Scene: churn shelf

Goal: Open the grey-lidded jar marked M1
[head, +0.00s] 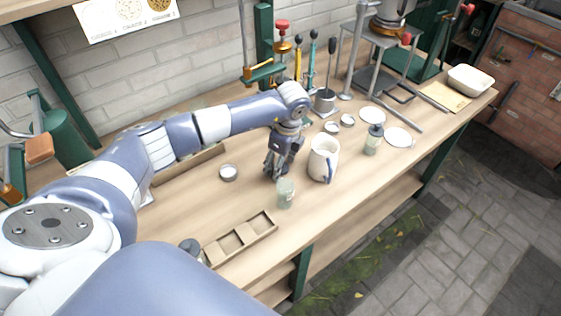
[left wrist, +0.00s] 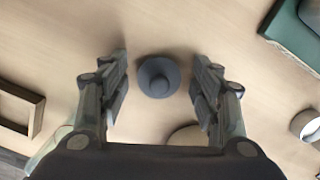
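My left gripper (head: 280,172) points down over the bench, just behind a pale green glass jar (head: 286,193) and left of a white jug (head: 323,160). In the left wrist view, a round dark grey lid with a centre knob (left wrist: 157,77) lies between the fingers of the open left gripper (left wrist: 160,95), with a gap on both sides. The gripper hides this lid in the head view, and I cannot tell what is under it. No M1 marking is legible. A second glass jar with a dark lid (head: 373,140) stands right of the jug. My right gripper is not in view.
A compartmented wooden tray (head: 240,238) lies near the front edge, with a dark grey round object (head: 190,246) beside it. Upright-handled tools stand behind.

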